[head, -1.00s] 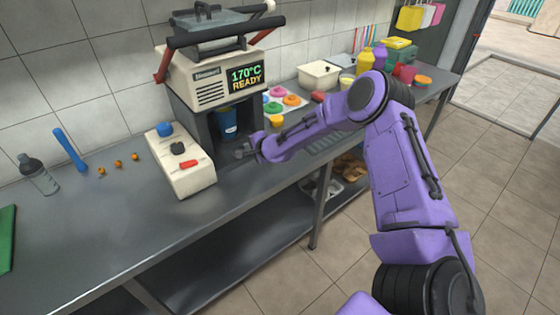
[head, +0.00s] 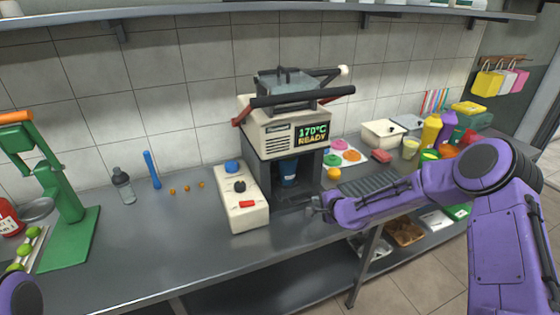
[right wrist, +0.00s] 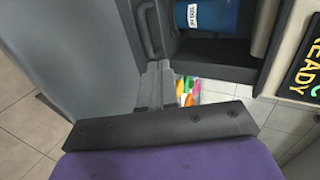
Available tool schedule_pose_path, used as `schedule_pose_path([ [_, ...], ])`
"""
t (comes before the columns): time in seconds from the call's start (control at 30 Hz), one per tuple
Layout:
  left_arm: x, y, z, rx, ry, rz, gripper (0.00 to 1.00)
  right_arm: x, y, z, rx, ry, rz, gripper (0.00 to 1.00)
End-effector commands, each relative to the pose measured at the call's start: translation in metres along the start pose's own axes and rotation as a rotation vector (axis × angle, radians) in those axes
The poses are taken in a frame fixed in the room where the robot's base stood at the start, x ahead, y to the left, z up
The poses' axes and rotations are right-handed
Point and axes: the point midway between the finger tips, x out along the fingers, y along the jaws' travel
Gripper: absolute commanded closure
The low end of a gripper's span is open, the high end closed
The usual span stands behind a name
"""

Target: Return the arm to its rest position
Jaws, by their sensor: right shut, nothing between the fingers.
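My right arm comes in from the right in the head view. Its gripper (head: 318,208) is shut and empty, just in front of the lower right of the press machine (head: 285,130). The machine's display reads 170°C READY. A blue cup (head: 287,172) stands in the machine's bay, apart from the gripper. In the right wrist view, the shut fingers (right wrist: 158,85) show in the middle and the blue cup (right wrist: 205,14) at the top. A purple piece of my left arm shows at the lower left of the head view; the left gripper is out of view.
A control box (head: 243,205) stands left of the machine. A green hand press (head: 65,200), a grey bottle (head: 123,186) and small orange balls are farther left. Bowls, bottles and a white bin (head: 384,133) crowd the counter on the right. The counter's front middle is clear.

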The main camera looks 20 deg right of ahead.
Motion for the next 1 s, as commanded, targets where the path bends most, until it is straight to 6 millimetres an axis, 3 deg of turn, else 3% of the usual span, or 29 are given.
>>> schedule_pose_path([
  [0.2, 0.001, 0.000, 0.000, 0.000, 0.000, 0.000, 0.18, 0.000, -0.002, -0.002, -0.099, 0.033, -0.026, 1.00],
  [0.23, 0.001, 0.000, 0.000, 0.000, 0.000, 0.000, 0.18, -0.004, 0.006, 0.001, -0.134, 0.052, -0.022, 1.00],
  [0.27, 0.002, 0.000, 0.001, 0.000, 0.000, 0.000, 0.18, -0.011, 0.023, 0.011, -0.189, 0.065, -0.001, 1.00],
  [0.4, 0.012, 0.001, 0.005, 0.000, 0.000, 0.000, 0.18, -0.048, 0.143, 0.052, -0.456, 0.079, 0.205, 1.00],
  [0.47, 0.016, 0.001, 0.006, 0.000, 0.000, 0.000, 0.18, -0.071, 0.193, 0.062, -0.563, 0.071, 0.305, 1.00],
  [0.6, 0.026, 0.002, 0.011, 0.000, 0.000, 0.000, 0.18, -0.142, 0.299, 0.071, -0.807, 0.025, 0.542, 1.00],
  [0.7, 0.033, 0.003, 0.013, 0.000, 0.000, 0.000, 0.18, -0.195, 0.353, 0.069, -0.939, -0.024, 0.690, 1.00],
  [0.83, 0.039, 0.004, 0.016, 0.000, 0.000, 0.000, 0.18, -0.238, 0.396, 0.068, -1.039, -0.101, 0.807, 1.00],
  [0.9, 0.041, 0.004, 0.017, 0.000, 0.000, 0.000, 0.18, -0.245, 0.409, 0.069, -1.070, -0.130, 0.829, 1.00],
  [1.0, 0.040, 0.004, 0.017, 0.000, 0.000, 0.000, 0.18, -0.249, 0.412, 0.069, -1.070, -0.138, 0.840, 1.00],
])
